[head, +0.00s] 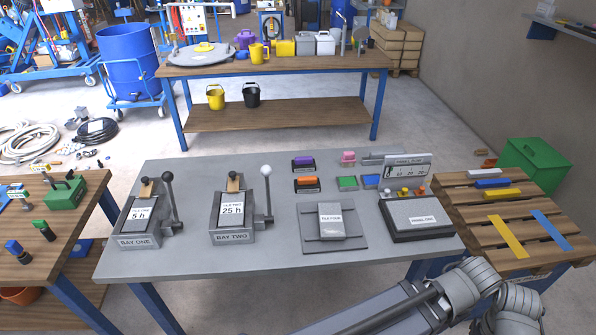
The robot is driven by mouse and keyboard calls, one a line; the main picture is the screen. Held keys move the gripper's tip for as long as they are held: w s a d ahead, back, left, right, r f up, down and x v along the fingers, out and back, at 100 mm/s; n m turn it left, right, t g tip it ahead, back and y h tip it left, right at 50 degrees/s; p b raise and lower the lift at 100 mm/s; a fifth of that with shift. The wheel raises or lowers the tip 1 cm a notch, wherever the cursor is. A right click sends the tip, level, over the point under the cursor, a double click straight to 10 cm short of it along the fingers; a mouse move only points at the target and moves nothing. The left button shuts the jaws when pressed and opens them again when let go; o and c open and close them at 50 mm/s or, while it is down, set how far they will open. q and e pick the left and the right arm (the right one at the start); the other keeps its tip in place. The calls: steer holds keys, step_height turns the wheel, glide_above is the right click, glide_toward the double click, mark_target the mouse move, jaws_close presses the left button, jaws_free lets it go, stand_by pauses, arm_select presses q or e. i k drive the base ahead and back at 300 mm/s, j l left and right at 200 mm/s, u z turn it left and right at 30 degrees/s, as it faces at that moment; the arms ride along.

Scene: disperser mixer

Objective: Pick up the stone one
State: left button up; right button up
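No thing in view is plainly marked as the stone one, and I cannot tell which it is. A pale grey block (331,215) lies on a flat grey plate (350,240) on the grey table; a small label on it is too small to read surely. Small coloured pieces stand behind it: a purple one (303,161), an orange one (306,181), a pink one (348,157), a green one (347,182) and a blue one (370,181). A grey arm of mine crosses the bottom right, but neither gripper shows.
The grey table (190,262) also holds bay one (141,241) and bay two (232,237), each with an upright lever, and a dark panel box (423,222). A slatted wooden table (478,237) with coloured bars stands right, a wooden bench (75,238) left.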

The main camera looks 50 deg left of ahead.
mark_target(308, 184)
steer(key=i+u, duration=0.15)
steer(key=u, duration=0.35)
steer(key=i+l+u, duration=0.1)
steer(key=u, duration=0.4)
steer(key=i+l+u, duration=0.15)
steer(key=u, duration=0.35)
steer(key=i+l+u, duration=0.1)
steer(key=u, duration=0.4)
steer(key=i+l+u, duration=0.15)
steer(key=u, duration=0.2)
steer(key=i+l+u, duration=0.1)
steer(key=l+u, duration=0.25)
steer(key=i+l+u, duration=0.1)
steer(key=u, duration=0.2)
